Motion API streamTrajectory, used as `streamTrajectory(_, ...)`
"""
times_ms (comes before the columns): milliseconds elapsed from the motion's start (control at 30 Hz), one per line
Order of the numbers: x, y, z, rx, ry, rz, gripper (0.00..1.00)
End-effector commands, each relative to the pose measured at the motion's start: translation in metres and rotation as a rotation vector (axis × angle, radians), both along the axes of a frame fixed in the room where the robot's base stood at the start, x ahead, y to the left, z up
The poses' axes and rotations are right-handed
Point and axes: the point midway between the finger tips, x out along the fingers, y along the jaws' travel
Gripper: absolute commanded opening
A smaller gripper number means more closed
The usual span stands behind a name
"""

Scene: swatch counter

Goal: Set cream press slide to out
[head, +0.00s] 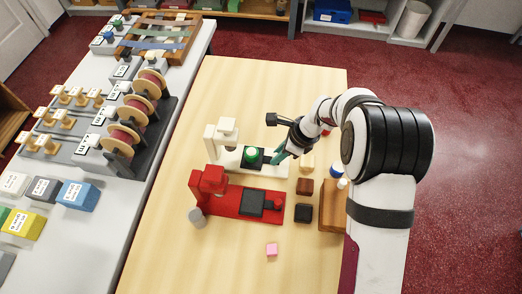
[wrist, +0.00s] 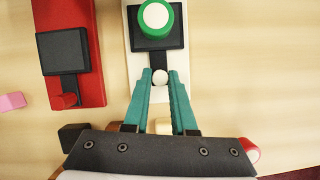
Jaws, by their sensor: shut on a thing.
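The cream press (head: 213,143) stands on the wooden table, its upright and head at the left end. Its slide, a dark square plate (wrist: 175,37) with a short dark bar, lies on the cream base to the right of the head. A green round piece with a white top (head: 251,153) sits on the plate; it also shows in the wrist view (wrist: 156,17). My gripper (wrist: 159,80) has its teal fingers shut on the slide's white knob (wrist: 160,76). In the head view my gripper (head: 276,158) hides that knob.
A red press (head: 232,202) with its own dark slide stands just in front. Small brown (head: 304,186) and black (head: 303,213) blocks, a wooden stand (head: 331,212), a pink block (head: 271,249) and a grey cylinder (head: 196,217) are nearby. The front table is mostly clear.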

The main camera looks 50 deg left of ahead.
Motion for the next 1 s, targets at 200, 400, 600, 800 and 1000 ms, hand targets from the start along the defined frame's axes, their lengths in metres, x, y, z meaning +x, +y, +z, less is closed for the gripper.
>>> streamTrajectory(200,0.018,-0.017,0.001,0.002,0.0,-0.002,0.0)
streamTrajectory(400,0.019,-0.019,0.001,0.001,-0.003,0.0,0.0)
streamTrajectory(600,0.019,-0.019,0.0,0.001,-0.003,-0.001,0.46)
streamTrajectory(800,0.019,-0.018,0.0,0.001,-0.002,0.0,0.55)
streamTrajectory(1000,0.02,-0.02,0.006,0.003,-0.002,0.0,0.55)
